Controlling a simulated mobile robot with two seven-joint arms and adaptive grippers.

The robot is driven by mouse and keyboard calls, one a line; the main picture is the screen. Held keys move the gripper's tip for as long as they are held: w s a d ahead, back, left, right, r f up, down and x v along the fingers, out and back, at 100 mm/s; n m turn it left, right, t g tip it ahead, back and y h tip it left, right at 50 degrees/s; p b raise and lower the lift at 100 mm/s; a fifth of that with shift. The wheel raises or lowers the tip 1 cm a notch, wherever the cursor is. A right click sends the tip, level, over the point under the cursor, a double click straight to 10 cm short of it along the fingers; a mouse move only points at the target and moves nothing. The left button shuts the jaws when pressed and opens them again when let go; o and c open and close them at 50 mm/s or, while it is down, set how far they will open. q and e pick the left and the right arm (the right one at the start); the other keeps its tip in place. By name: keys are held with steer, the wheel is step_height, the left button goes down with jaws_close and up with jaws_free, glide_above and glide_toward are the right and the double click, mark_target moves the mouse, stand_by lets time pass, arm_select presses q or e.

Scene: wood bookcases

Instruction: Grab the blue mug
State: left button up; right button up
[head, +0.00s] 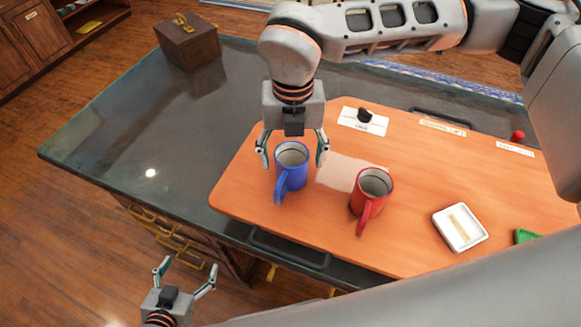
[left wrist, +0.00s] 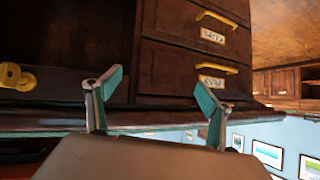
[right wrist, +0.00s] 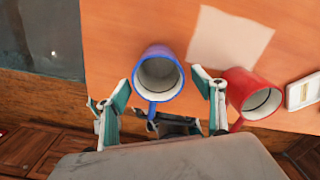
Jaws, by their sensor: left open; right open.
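The blue mug (head: 291,170) stands upright and empty on the orange board (head: 420,240), its handle toward the board's front edge. My right gripper (head: 293,150) is open, with one finger on each side of the mug, at about rim height. In the right wrist view, the blue mug (right wrist: 158,78) shows between and just beyond the open fingertips of the right gripper (right wrist: 160,92); I cannot tell whether either finger touches it. My left gripper (head: 188,273) is open and empty, low in front of the table. The left wrist view shows its open fingers (left wrist: 158,92) facing drawers.
A red mug (head: 372,190) stands right of the blue mug, close to the right finger in the right wrist view. A white dish (head: 460,227) and a black-knobbed plate (head: 363,120) are on the board. A brown box (head: 187,42) sits at the table's far left corner; the left tabletop is clear.

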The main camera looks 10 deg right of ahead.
mark_target(291, 157)
steer(key=shift+f, duration=1.95)
steer(key=c, duration=1.4)
steer(key=shift+w+r, duration=0.1)
steer(key=shift+r, duration=0.05)
